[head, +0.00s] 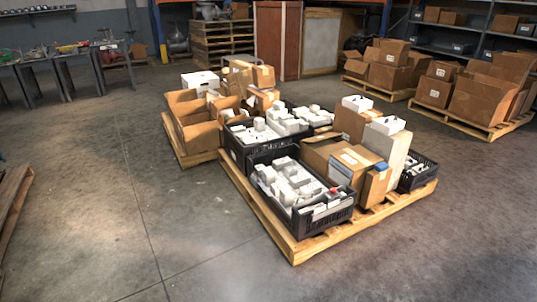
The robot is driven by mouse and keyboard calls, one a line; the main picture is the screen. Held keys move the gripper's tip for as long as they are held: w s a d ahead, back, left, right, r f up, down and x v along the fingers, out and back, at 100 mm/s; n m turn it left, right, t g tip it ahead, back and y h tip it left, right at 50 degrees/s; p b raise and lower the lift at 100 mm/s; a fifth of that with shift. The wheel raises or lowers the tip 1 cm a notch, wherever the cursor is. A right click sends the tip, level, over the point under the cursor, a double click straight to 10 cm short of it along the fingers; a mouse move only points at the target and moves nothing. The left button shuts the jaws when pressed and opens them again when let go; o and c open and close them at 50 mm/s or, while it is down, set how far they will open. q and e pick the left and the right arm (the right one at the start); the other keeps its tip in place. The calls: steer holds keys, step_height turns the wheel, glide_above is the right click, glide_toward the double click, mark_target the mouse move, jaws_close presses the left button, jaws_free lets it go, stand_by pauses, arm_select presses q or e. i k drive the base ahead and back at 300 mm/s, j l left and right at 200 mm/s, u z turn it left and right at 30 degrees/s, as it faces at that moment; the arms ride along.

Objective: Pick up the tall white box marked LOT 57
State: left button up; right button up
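A tall pale box (393,147) stands upright on the near wooden pallet (296,249), toward its right side. No LOT 57 marking is readable at this size. A small open white carton (388,125) sits on top of it, and another white carton (357,103) sits on a brown box just behind. A brown carton (376,187) with a blue item on top stands in front and hides its lower part. A white box (201,80) also sits on the farther pallet at the left. Neither of my grippers is in view.
Black crates of white parts (301,208) fill the near pallet's left side; another crate (419,174) is at its right. More loaded pallets (474,123) are at the back right. The concrete floor (180,225) is clear at front and left.

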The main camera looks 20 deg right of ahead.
mark_target(267, 173)
steer(key=i+j+z, duration=0.4)
steer(key=j+z, duration=0.15)
steer(key=i+j+z, duration=0.35)
steer(key=j, duration=0.5)
steer(key=i+j+z, duration=0.15)
steer(key=j, duration=0.4)
